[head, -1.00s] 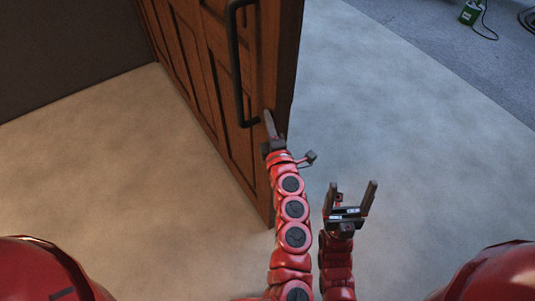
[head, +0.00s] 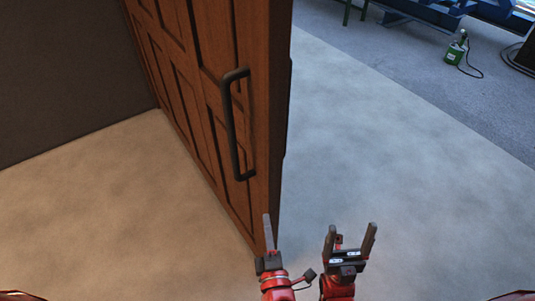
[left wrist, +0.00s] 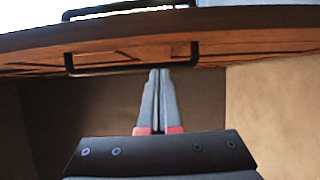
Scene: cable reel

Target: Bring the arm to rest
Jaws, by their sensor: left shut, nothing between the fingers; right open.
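My left gripper (head: 267,235) is shut and empty, pointing up the picture at the lower edge of the brown wooden door (head: 205,85) in the head view. Its closed fingers (left wrist: 158,95) also show in the left wrist view, below the door's edge and its dark handle. In the head view that black handle (head: 232,130) is above and left of the fingers, apart from them. My right gripper (head: 350,240) is open and empty, just right of the left one, over pale floor. Most of both arms is out of the head view.
The door stands ajar, with pale floor (head: 380,150) clear to its right. A dark wall (head: 60,70) is at the left. A green can (head: 455,53) with a cable and blue metal framing (head: 420,15) are at the far right on grey carpet.

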